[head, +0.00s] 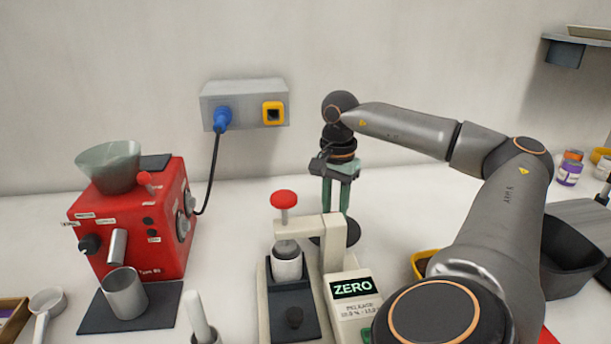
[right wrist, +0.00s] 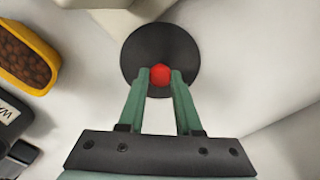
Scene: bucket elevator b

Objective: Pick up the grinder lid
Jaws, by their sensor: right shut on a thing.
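The grinder lid is a dark round disc (right wrist: 160,52) with a red knob (right wrist: 160,76), seen in the right wrist view. My right gripper (right wrist: 160,80) is shut on the knob, one finger on each side. In the head view my right gripper (head: 336,212) points down behind the press, and part of the lid (head: 350,231) shows below the fingers. I cannot tell whether the lid touches the counter. The red grinder (head: 150,230) stands at the left with an uncovered translucent hopper (head: 108,168) on top. My left gripper is not in view.
A cream press (head: 333,255) with a red knob and a "ZERO" display stands just in front of my right gripper. A metal cup (head: 125,294) stands before the grinder. A yellow container of brown beans (right wrist: 22,55) is near the lid. A grey socket box (head: 243,104) is on the wall.

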